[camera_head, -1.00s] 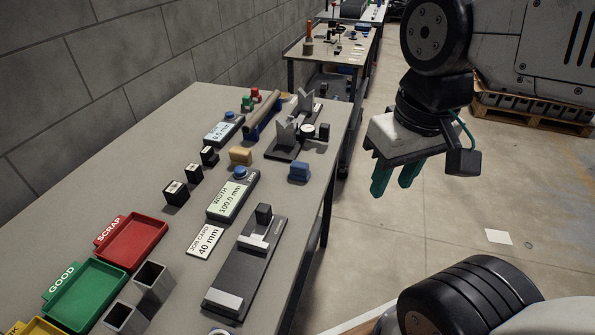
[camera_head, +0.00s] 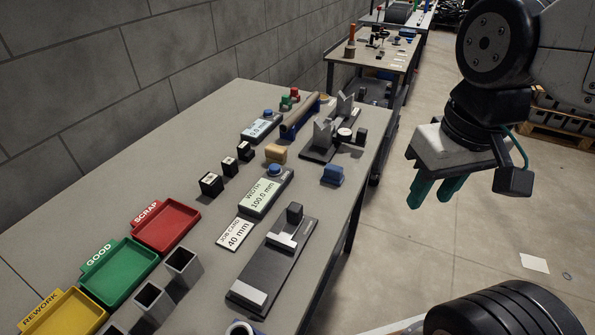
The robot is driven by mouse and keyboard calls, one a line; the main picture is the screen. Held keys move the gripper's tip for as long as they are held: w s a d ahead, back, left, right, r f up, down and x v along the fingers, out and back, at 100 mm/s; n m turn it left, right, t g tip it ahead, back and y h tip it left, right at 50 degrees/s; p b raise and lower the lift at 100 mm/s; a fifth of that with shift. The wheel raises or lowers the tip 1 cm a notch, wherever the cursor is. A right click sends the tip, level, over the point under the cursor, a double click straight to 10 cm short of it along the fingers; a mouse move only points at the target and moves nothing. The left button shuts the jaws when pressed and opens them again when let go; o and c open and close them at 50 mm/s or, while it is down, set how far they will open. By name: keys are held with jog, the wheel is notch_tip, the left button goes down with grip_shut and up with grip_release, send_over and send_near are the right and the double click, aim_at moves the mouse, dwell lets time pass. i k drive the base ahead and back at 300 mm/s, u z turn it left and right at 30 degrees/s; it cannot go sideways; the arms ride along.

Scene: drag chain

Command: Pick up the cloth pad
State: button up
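No item is plainly marked as the cloth pad. A small blue block-like piece (camera_head: 333,175) lies near the right edge of the bench, and a small tan piece (camera_head: 276,153) lies to its left; I cannot tell whether either is cloth. My gripper (camera_head: 428,197) hangs to the right of the bench, over the floor, with its green fingers pointing down. A gap shows between the fingers and nothing is held. It is apart from both pieces.
The bench (camera_head: 207,133) carries a black slide gauge (camera_head: 272,267), a width display (camera_head: 265,192), V-blocks (camera_head: 328,138), small black blocks, and red (camera_head: 165,226), green (camera_head: 118,273) and yellow (camera_head: 68,315) trays. A wall stands left. Open floor lies right of the bench.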

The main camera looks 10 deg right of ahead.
aim_at(332, 174)
jog(key=k, duration=1.25)
jog(key=z, duration=0.65)
jog(key=i, duration=1.6)
jog(key=u, duration=0.6)
